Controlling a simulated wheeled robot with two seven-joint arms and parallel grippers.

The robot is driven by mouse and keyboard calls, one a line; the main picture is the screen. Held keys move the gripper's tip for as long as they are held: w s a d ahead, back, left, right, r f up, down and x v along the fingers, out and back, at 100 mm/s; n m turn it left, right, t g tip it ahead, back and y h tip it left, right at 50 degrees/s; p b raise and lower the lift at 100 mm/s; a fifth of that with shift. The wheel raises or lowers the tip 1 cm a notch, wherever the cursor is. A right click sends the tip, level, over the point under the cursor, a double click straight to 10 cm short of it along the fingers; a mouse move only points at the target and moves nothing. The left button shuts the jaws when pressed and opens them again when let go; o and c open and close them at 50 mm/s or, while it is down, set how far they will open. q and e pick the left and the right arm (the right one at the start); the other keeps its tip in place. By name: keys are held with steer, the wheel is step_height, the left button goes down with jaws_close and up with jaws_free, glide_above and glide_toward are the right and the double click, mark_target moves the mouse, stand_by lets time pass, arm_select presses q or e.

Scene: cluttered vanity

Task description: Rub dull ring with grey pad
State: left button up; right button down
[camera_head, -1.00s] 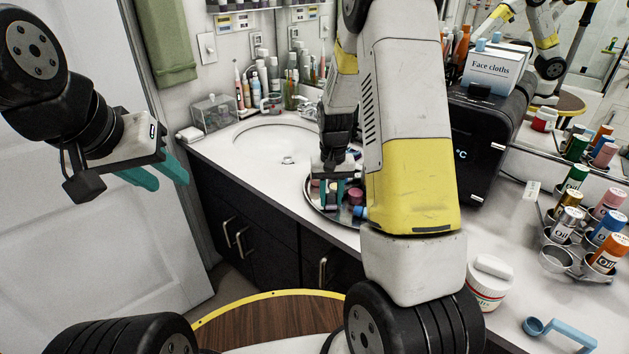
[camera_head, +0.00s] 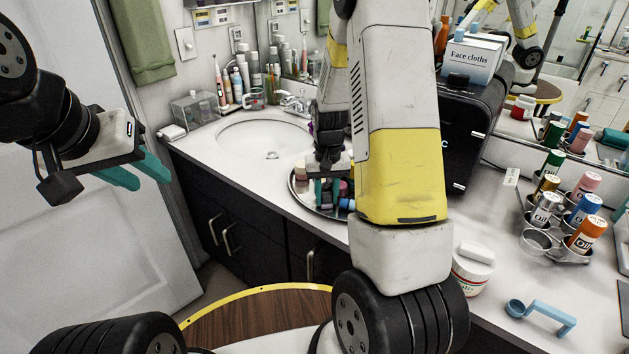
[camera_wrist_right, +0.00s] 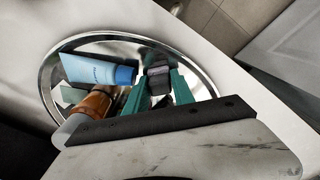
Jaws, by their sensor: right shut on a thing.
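My right gripper (camera_head: 323,201) is low over a round silver tray (camera_head: 297,196) on the counter. In the right wrist view its teal fingers (camera_wrist_right: 158,80) are shut on a small grey block-like thing (camera_wrist_right: 158,76), which may be the grey pad. A blue tube (camera_wrist_right: 95,71) and an amber bottle with a pale cap (camera_wrist_right: 92,104) lie on the tray beside the fingers. I cannot make out the dull ring in either view. My left gripper (camera_head: 146,180) is open and empty, in the air at the left in front of the door.
A sink (camera_head: 262,140) is behind the tray. A black appliance (camera_head: 470,135) carries a face cloths box (camera_head: 470,55). My right arm hides part of the counter.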

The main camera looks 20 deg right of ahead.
mark_target(308, 196)
steer(key=shift+w+a+r, duration=0.1)
steer(key=shift+w+a, duration=0.95)
steer(key=shift+w, duration=0.2)
steer(key=shift+w+a, duration=1)
steer(key=shift+w, duration=0.25)
steer(key=shift+r, duration=3.05)
steer(key=shift+r, duration=1.5)
